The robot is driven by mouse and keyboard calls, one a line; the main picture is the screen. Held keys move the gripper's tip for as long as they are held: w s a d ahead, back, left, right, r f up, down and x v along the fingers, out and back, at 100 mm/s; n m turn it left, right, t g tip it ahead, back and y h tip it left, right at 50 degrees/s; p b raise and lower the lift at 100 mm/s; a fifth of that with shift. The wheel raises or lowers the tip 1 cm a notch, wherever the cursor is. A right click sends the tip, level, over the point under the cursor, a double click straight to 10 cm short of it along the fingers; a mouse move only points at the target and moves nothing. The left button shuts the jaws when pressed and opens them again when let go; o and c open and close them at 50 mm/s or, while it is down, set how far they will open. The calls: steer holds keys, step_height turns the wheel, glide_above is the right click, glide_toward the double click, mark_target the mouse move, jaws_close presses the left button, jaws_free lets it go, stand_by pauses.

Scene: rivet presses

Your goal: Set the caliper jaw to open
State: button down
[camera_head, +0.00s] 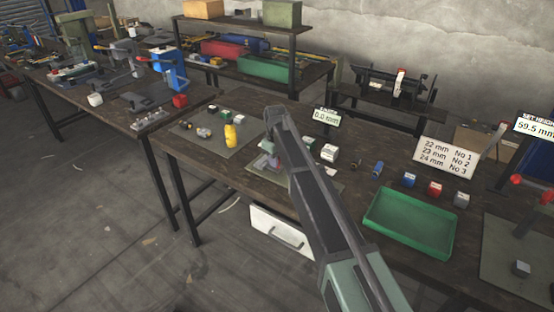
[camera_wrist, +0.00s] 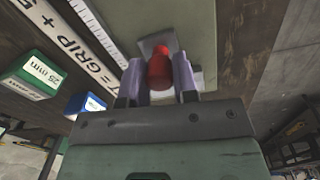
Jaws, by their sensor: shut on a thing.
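In the wrist view, my gripper (camera_wrist: 159,76) has its two pale fingers on either side of a red knob (camera_wrist: 159,70), shut on it. The knob stands on a grey metal piece, the caliper jaw (camera_wrist: 157,44), by a white ruler scale (camera_wrist: 98,32). How far the jaw stands from its other side is hidden. In the head view, my arm reaches down to the bench mat and covers most of the caliper. A small display (camera_head: 326,117) behind it reads 0.0 mm.
Beside the scale lie a green 25 mm block (camera_wrist: 35,75) and a blue block (camera_wrist: 85,104). In the head view, a green tray (camera_head: 410,222), small coloured blocks (camera_head: 409,180) and a sizes sign (camera_head: 446,157) stand to the right. A yellow object (camera_head: 231,135) stands left.

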steer(key=s+d, duration=0.1)
steer(key=d, duration=0.1)
steer(key=s+d, duration=0.1)
steer(key=d, duration=0.1)
steer(key=s+d, duration=0.1)
steer(key=d, duration=0.1)
steer(key=shift+s, duration=0.25)
steer(key=c, duration=0.9)
jaws_free()
steer(key=r+p, duration=1)
steer(key=shift+s+a+r+p, duration=0.1)
steer(key=shift+a+r+p, duration=0.1)
steer(key=shift+r+p, duration=0.2)
steer(key=s+d+m, duration=0.3)
steer(key=s+d, duration=0.2)
steer(key=s, duration=0.5)
steer(key=s+d+m, duration=0.3)
steer(key=s+d, duration=0.3)
steer(key=s, duration=0.4)
steer(key=s+d+m, duration=0.4)
steer(key=s+d, duration=0.2)
steer(key=s, duration=0.4)
steer(key=shift+s+d, duration=0.25)
steer(key=shift+s, duration=0.15)
